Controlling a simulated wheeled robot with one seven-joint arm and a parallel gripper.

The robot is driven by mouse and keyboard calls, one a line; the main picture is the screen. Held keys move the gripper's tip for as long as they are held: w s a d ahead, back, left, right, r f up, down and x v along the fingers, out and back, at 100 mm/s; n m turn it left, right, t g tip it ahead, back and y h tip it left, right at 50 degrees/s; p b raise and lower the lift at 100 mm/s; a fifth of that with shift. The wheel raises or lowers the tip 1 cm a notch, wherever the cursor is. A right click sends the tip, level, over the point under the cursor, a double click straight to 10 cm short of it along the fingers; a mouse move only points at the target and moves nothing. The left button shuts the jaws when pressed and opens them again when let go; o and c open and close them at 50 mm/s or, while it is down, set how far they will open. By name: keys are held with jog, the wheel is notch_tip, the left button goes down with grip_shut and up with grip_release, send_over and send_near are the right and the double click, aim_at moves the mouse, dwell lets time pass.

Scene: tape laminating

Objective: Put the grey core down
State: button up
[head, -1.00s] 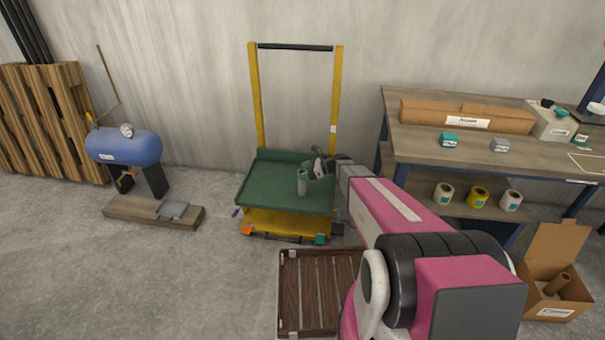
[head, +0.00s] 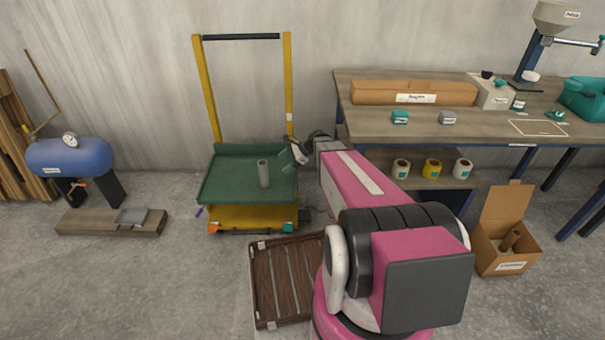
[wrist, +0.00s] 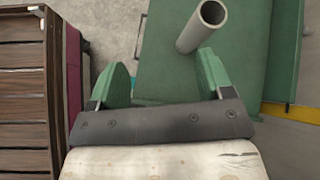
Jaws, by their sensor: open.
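The grey core (head: 264,173) is a hollow tube standing upright on the green top of the yellow cart (head: 225,186). It also shows in the wrist view (wrist: 201,27), beyond my fingertips, with its open end toward the camera. My gripper (head: 287,157) is open and empty, to the right of the core and apart from it. In the wrist view my gripper's two green fingers (wrist: 162,75) are spread, with the green cart surface between and beyond them.
A slatted wooden crate (head: 280,280) lies on the floor in front of the cart. A workbench (head: 440,128) stands to the right, with rolls on its lower shelf. An open cardboard box (head: 506,248) holds brown cores. A blue tank (head: 70,157) stands left.

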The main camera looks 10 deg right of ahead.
jog(key=s+d+r+n+h, duration=0.2)
jog(key=s+r+n+h, duration=0.1)
jog(key=s+n+h, duration=0.2)
jog(key=s+d+r+n+h, duration=0.3)
jog(key=s+n, duration=0.7)
jog(key=s, duration=0.4)
jog(key=r+h, duration=0.1)
jog(key=h, duration=0.1)
jog(key=shift+s+d+r+n+g+h, duration=0.2)
jog(key=shift+s+r+n+g+h, duration=0.1)
jog(key=shift+g, duration=0.1)
